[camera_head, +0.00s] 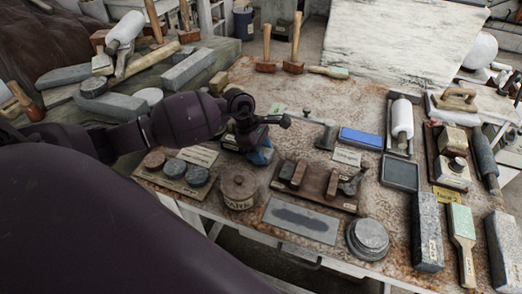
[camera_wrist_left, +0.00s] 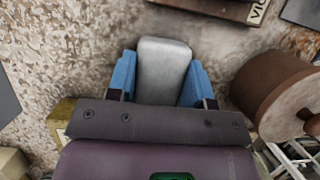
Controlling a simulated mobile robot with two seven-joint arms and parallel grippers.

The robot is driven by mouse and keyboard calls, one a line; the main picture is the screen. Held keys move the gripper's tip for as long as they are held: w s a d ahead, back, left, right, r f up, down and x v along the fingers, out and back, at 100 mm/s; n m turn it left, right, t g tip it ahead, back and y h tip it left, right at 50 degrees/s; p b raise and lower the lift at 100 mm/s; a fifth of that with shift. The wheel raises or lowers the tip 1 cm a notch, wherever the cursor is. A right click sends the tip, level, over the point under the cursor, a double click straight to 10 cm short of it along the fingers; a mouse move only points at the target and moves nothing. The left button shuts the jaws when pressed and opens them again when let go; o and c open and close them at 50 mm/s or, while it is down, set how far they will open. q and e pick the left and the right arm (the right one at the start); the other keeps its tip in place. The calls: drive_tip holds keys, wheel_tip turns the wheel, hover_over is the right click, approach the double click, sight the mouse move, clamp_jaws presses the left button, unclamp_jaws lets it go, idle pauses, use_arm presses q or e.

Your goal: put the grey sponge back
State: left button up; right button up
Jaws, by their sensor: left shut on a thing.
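The grey sponge (camera_wrist_left: 163,68), a pale grey block with rounded corners, sits between the two blue fingers of my left gripper (camera_wrist_left: 163,82) in the left wrist view. The fingers press on its sides, so the gripper is shut on it. In the head view my left gripper (camera_head: 262,156) is low over the stained worktop (camera_head: 275,95), behind the lidded brown pot (camera_head: 238,190). The sponge is mostly hidden there by the gripper. I cannot tell whether it touches the worktop. My right gripper is in neither view.
A board with round stones (camera_head: 172,170) lies left of the pot. A brown rack (camera_head: 318,200) stands to its right, with a grey slate (camera_head: 300,220) in front. A blue block (camera_head: 361,138) and dark tray (camera_head: 401,173) lie further right. Bare worktop shows behind my gripper.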

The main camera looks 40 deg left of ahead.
use_arm(q)
drive_tip(key=shift+f, duration=0.15)
drive_tip(key=o, duration=0.8)
drive_tip(key=shift+o, duration=0.2)
drive_tip(key=shift+a+r, duration=0.1)
drive_tip(key=shift+r, duration=0.25)
drive_tip(key=v, duration=1.1)
drive_tip(key=shift+r, duration=0.3)
